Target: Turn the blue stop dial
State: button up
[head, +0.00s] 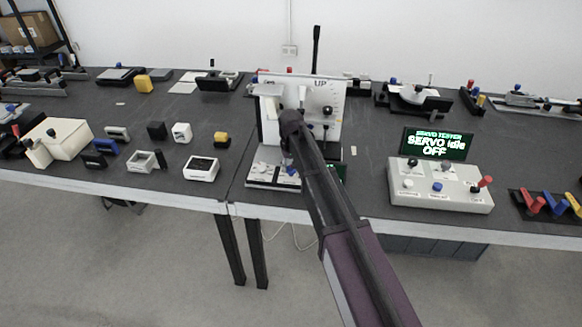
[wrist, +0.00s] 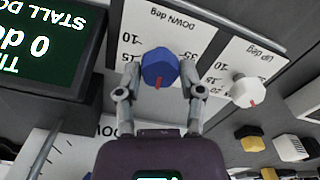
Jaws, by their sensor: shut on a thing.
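The blue stop dial (wrist: 160,66) sits on a white panel marked "DOWN deg" in the wrist view. Its red pointer mark faces toward my wrist. My gripper (wrist: 159,76) has one finger on each side of the dial and is shut on it. In the head view my gripper (head: 289,158) is low in front of the white upright device (head: 325,112) marked "UP", over the light base panel (head: 262,174). My arm hides part of the device and panel there. A white dial (wrist: 245,91) with a red mark sits beside it on an "UP deg" scale.
A dark display with green and white text (wrist: 45,45) stands close to my gripper in the wrist view. To the right is a grey servo tester box (head: 440,190) with several knobs. Small boxes, including a white one (head: 201,168), lie on the left table.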

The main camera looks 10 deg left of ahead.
jog(key=n, duration=0.5)
jog(key=shift+n, duration=2.5)
jog(key=shift+s, duration=0.1)
jog(key=o, duration=1.2)
jog(key=shift+c, duration=0.2)
jog(key=shift+m, duration=0.4)
